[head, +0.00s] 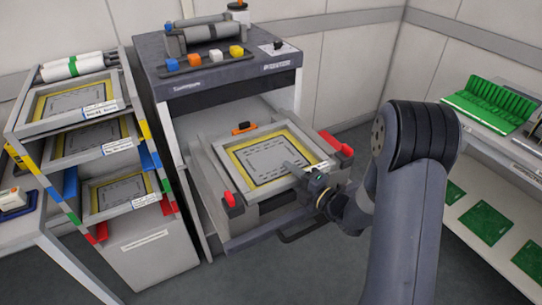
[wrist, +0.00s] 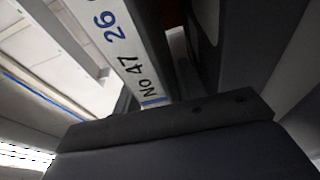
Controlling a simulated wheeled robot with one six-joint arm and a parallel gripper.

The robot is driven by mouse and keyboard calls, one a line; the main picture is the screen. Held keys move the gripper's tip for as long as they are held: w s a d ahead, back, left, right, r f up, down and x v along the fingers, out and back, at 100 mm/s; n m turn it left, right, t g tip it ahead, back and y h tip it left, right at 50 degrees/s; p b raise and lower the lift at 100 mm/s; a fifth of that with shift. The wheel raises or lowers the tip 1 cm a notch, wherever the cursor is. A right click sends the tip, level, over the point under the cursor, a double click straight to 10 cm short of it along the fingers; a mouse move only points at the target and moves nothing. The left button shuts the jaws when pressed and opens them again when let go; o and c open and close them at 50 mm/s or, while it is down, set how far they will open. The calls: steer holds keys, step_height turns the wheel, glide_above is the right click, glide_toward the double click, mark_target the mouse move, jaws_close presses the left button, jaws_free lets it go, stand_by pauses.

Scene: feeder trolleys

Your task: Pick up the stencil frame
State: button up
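A stencil frame (head: 262,158) with a grey rim, a yellow inner border and a grey patterned sheet lies flat in the pulled-out printer drawer (head: 262,218). My gripper (head: 300,172) is at the right front part of this frame, by its white label. In the wrist view a frame bar with a label (wrist: 125,50) reading "No 47 26" runs down to the dark gripper body (wrist: 190,125). The fingertips are not clear there, so I cannot tell whether they are closed on the rim.
Red clamps (head: 234,200) and an orange clip (head: 244,128) sit around the drawer. A rack (head: 150,235) on the left holds several similar labelled frames. Green boards lie on the right-hand shelves (head: 470,165). Rollers and coloured blocks (head: 204,57) stand on the printer.

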jaws_close()
steer(key=shift+r, duration=0.1)
stand_by(0.4)
